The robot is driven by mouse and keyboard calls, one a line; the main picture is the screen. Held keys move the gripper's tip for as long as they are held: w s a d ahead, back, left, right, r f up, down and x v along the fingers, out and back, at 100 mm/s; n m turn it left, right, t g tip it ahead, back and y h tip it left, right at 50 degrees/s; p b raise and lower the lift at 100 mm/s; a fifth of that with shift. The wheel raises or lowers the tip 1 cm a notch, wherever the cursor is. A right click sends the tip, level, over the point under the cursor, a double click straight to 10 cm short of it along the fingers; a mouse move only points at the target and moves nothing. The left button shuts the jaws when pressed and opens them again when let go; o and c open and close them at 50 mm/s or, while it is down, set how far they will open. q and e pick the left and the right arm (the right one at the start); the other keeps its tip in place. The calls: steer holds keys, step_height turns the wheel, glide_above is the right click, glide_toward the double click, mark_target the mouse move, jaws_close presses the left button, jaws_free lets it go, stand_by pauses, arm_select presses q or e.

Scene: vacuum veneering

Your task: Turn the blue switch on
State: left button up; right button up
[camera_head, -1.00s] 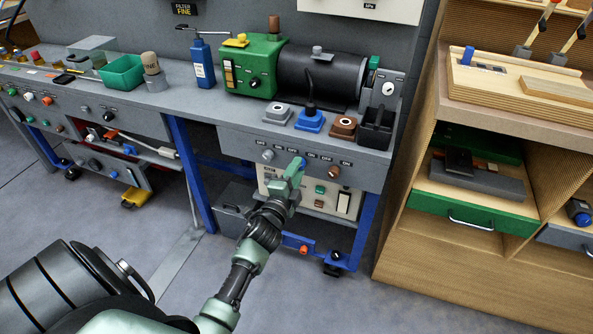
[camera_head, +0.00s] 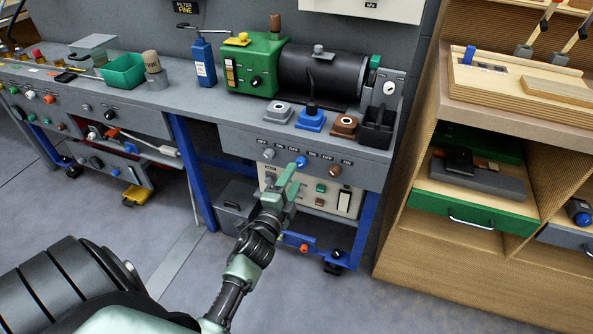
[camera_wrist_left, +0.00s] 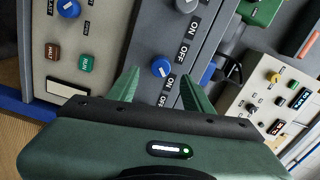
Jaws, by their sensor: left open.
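The blue switch (camera_head: 301,161) is a round knob on the grey bench front, between a grey knob and a brown knob, with OFF and ON labels above the row. In the left wrist view the blue switch (camera_wrist_left: 161,67) shows a small pale mark and lies between and beyond my fingertips. My left gripper (camera_head: 290,174) is just below the switch in the head view, and its jaws (camera_wrist_left: 160,82) are open and empty in the wrist view. It looks apart from the knob. I cannot tell for sure which label the mark points to. My right gripper is out of view.
The grey knob (camera_head: 268,154) and brown knob (camera_head: 334,170) flank the switch closely. Below is a pale panel (camera_head: 343,202) with buttons. A blue block with a black lever (camera_head: 310,120) stands on the bench above. A wooden cabinet (camera_head: 400,270) stands right; the floor in front is clear.

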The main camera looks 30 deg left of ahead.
arm_select(q)
steer(key=v, duration=0.3)
steer(key=shift+s, duration=0.2)
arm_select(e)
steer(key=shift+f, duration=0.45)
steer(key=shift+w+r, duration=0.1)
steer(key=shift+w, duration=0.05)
